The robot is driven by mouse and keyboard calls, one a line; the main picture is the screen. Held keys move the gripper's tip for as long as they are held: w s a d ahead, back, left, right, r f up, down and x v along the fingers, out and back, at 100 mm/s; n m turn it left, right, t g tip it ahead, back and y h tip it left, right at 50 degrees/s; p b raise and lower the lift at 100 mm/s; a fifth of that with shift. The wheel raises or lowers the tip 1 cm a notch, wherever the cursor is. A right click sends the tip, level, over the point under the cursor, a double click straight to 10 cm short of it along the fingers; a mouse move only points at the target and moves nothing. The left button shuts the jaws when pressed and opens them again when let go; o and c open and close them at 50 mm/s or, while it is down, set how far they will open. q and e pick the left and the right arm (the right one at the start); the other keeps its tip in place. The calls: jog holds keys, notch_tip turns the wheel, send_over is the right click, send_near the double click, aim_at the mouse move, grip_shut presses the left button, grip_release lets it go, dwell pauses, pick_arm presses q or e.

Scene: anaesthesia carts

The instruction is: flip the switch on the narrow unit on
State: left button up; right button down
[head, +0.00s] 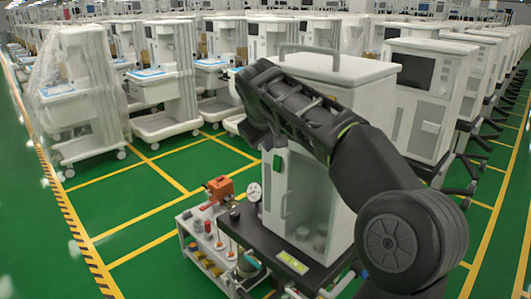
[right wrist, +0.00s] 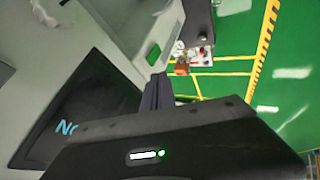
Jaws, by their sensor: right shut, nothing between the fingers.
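The narrow unit (head: 345,75) is a tall white cabinet with a bar handle on top, in the middle of the head view. A green switch (head: 277,164) sits on its left part, just below my right gripper (head: 266,146). In the right wrist view the switch (right wrist: 154,54) is a green patch beside a pale panel. My right gripper (right wrist: 157,77) shows there with its fingers together and empty, the tips close to the switch. I cannot tell whether they touch it, or which way the switch is set. My left gripper is out of view.
A low white cart (head: 205,262) with an orange device (head: 219,188) and small parts stands left of the unit. Other carts stand behind and on both sides, one wrapped in clear plastic (head: 78,85). Green floor (head: 140,225) with yellow lines is free at the left.

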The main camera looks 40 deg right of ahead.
jog(key=shift+s+a+r, duration=0.2)
jog(key=shift+s+r, duration=0.2)
jog(key=shift+r, duration=0.45)
jog(key=shift+s+a+r, duration=0.25)
jog(key=shift+s+r, duration=0.1)
jog(key=shift+r, duration=0.55)
jog(key=shift+s+a+r, duration=0.2)
jog(key=shift+s+r, duration=0.2)
jog(key=shift+r, duration=0.45)
